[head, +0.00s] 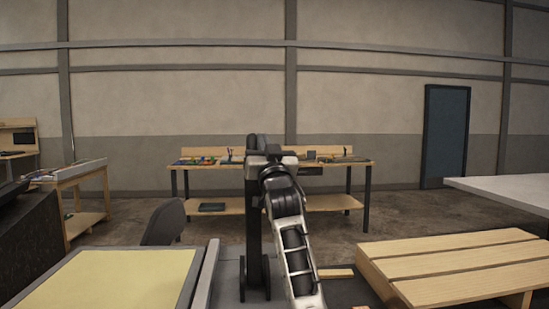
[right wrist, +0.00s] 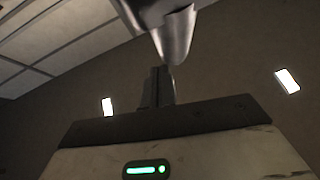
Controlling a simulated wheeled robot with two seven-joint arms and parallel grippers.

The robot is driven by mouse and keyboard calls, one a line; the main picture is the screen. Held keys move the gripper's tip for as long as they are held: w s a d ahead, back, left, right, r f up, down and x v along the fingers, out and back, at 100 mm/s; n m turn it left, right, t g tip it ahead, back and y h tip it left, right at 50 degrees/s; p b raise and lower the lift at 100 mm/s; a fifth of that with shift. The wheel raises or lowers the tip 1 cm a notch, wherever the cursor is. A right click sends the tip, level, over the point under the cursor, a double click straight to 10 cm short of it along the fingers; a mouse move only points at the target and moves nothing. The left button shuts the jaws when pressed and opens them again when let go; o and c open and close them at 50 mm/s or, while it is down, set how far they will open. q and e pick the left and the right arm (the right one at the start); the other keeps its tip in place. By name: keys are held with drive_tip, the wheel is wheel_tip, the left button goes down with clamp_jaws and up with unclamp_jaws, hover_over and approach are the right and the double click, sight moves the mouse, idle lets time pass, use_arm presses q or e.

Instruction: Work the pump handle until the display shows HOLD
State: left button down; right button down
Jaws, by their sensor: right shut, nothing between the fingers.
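A dark upright post (head: 253,215) stands in the middle of the head view on a grey base; it looks like the pump lever, but I cannot be sure. My right gripper (head: 268,155) is at the height of its top, and the arm hides part of it. In the right wrist view my right gripper (right wrist: 173,40) is shut and empty. Below it is a pale box with a dark top edge (right wrist: 165,122). The display (right wrist: 147,169) on its face shows a green bar and a green dot; I read no word. My left gripper is not in view.
A slatted wooden platform (head: 450,270) is at the right, and a yellow-topped panel (head: 110,280) at the left front. A dark chair back (head: 165,222) stands behind that panel. A workbench (head: 335,168) with small items is against the far wall.

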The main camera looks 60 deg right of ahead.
drive_tip(key=b+v, duration=0.1)
drive_tip(key=v, duration=0.5)
drive_tip(key=shift+s+a+r, duration=0.2)
drive_tip(key=shift+a+r, duration=0.1)
drive_tip(key=shift+a, duration=0.2)
drive_tip(key=shift+r, duration=0.1)
idle(0.5)
idle(1.0)
